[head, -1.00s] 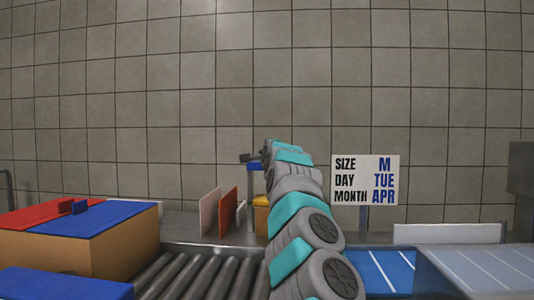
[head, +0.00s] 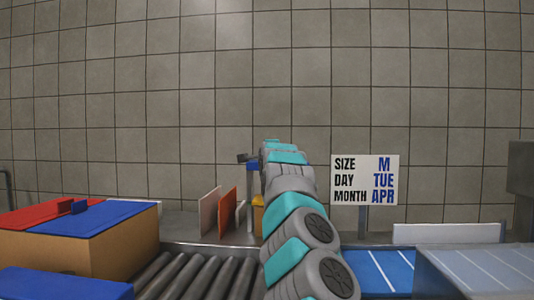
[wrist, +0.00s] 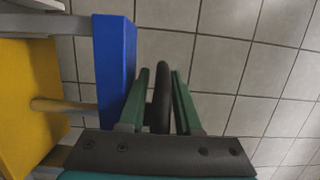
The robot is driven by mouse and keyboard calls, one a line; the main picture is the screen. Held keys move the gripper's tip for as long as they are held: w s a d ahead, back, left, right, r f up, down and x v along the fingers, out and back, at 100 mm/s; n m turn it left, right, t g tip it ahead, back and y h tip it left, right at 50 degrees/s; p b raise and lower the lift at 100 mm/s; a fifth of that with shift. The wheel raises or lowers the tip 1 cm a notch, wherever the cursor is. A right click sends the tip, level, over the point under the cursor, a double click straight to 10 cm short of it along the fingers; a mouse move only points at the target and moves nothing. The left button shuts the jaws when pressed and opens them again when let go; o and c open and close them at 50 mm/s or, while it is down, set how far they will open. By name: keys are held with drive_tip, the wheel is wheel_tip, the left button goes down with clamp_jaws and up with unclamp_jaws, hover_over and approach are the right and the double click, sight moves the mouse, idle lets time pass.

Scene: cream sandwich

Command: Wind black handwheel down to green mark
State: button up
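In the wrist view, my gripper (wrist: 160,80) has two dark green fingers, one on each side of a black bar-like part (wrist: 160,108), seemingly the handwheel seen edge-on. Little gap shows beside it, and I cannot tell whether the fingers press on it. A blue block (wrist: 115,65) stands just left of the fingers. In the head view, my arm hides my gripper and most of the post (head: 252,195), which carries a blue piece (head: 252,165) and a small dark part (head: 243,157) at its top. I see no green mark in either view.
A yellow block with a pale rod (wrist: 55,105) is at the left of the wrist view. The head view shows a box with red and blue lids (head: 115,250), rollers (head: 200,278), upright panels (head: 227,210) and a SIZE/DAY/MONTH sign (head: 365,180) right of my arm.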

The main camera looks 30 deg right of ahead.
drive_tip(key=shift+s+a+f+b, duration=0.1)
drive_tip(key=shift+s+b, duration=0.3)
drive_tip(key=shift+b, duration=0.15)
drive_tip(key=shift+s+a+f+b, duration=0.1)
drive_tip(key=shift+s+b, duration=0.25)
drive_tip(key=shift+b, duration=0.15)
drive_tip(key=b+v, duration=0.3)
drive_tip(key=shift+s+a+b, duration=0.25)
drive_tip(key=shift+s+b, duration=0.1)
drive_tip(key=shift+b, duration=0.05)
drive_tip(key=shift+b+v, duration=0.75)
drive_tip(key=shift+v, duration=0.45)
drive_tip(key=shift+r, duration=0.2)
